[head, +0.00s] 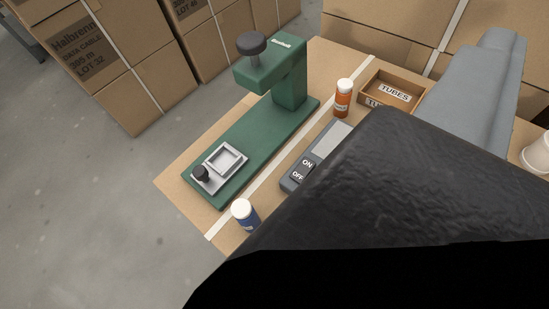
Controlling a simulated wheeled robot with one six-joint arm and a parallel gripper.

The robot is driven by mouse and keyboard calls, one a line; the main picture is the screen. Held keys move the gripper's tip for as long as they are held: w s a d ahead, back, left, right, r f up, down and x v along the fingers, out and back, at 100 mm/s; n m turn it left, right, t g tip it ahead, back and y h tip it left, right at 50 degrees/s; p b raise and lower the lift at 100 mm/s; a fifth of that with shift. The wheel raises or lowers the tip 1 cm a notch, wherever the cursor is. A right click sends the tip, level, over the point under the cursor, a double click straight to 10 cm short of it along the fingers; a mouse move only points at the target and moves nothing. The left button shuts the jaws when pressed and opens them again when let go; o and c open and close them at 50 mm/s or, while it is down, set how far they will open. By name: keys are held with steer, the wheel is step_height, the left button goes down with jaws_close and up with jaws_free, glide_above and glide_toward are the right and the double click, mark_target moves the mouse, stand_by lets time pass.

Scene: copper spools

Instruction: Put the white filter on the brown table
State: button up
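The brown table (178,180) is a light tan top running from the lower left to the upper right. I cannot pick out a white filter for certain. A white rounded object (538,155) stands at the right edge, cut off by the frame; I cannot tell what it is. A pale square frame (220,160) sits on the green press base. A large black, wrinkled shape fills the lower right and hides much of the table. My gripper's fingertips do not show, so I cannot tell whether it is open or holding anything.
A green press (287,80) stands on the table. Near it are an orange bottle (343,98), a blue bottle (245,215), a grey switch box (318,157) and a TUBES tray (420,101). A grey shape (480,90) rises behind. Cardboard boxes (130,85) stand beyond the table.

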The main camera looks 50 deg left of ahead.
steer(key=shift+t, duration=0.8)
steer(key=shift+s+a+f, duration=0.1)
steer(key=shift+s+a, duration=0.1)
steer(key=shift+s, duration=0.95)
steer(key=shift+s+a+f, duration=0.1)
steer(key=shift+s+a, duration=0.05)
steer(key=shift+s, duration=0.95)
